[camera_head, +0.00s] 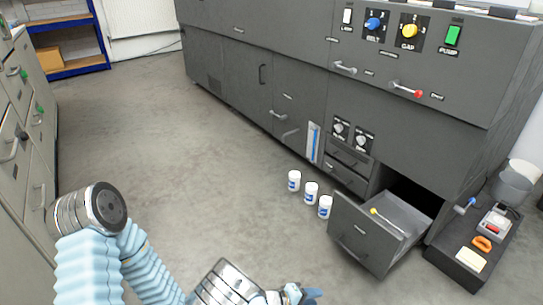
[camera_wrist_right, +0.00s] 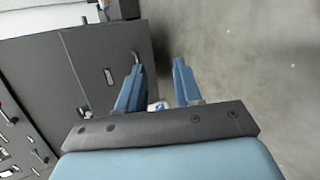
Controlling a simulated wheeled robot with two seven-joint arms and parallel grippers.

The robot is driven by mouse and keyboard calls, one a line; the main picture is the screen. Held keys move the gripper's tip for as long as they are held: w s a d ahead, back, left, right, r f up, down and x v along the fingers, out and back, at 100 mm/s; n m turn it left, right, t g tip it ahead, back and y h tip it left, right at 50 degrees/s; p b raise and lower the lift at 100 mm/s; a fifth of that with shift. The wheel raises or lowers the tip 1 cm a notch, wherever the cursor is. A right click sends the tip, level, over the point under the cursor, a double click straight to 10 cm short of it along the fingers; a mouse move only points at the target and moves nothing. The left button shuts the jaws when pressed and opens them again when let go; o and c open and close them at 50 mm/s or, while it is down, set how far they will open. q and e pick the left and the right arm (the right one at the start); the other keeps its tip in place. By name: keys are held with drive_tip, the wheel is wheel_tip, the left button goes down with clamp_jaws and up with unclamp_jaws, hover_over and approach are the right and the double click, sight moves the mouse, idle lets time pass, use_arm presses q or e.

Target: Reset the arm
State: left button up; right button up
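My right gripper (camera_head: 306,293) shows at the bottom edge of the head view, low in front of the machine, with blue fingertips. In the right wrist view its two blue fingers (camera_wrist_right: 158,66) stand apart, with grey floor and the dark cabinet front behind them. Nothing is held between the tips. A small white and blue thing shows low between the fingers, partly hidden by them. A light blue sleeved arm of mine with a metal joint fills the lower left of the head view. My left gripper is not in view.
The grey machine (camera_head: 300,60) has an open drawer (camera_head: 362,236) with a yellow-tipped tool inside. Several white bottles (camera_head: 311,192) stand on the floor beside it. A black tray (camera_head: 447,262) with small items lies right. Drawers (camera_head: 30,110) stand left. The floor between is clear.

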drive_tip(key=s+f+m+g+y+b, duration=0.1)
drive_tip(key=s+f+g+y, duration=0.1)
drive_tip(key=s+f+y, duration=0.1)
drive_tip(key=s+f+m+g+y+b, duration=0.1)
drive_tip(key=s+f+g+y+b, duration=0.1)
drive_tip(key=s+f, duration=0.3)
drive_tip(key=s+f+m+g+y+b, duration=0.1)
drive_tip(key=s+f+g+y, duration=0.3)
drive_tip(key=s, duration=0.3)
drive_tip(key=shift+d+f+m+b, duration=0.15)
drive_tip(key=shift+d+m+b, duration=0.1)
drive_tip(key=shift+m+b, duration=0.1)
drive_tip(key=a+m+y+b, duration=0.1)
drive_tip(key=y, duration=0.1)
drive_tip(key=s+a+m+y, duration=0.1)
drive_tip(key=y, duration=0.1)
drive_tip(key=shift+a+t+b, duration=0.2)
drive_tip(key=shift+t+b, duration=0.1)
drive_tip(key=shift+b, duration=0.05)
wheel_tip(320, 180, up, 19)
drive_tip(key=w+d+m+t+y+p, duration=0.1)
drive_tip(key=w+m+t+y+p, duration=0.1)
drive_tip(key=p, duration=1.3)
drive_tip(key=shift+d+t+y, duration=0.25)
drive_tip(key=shift+t+y, duration=0.05)
drive_tip(key=shift+t, duration=0.5)
drive_tip(key=shift+w+m, duration=0.1)
drive_tip(key=shift+m, duration=0.15)
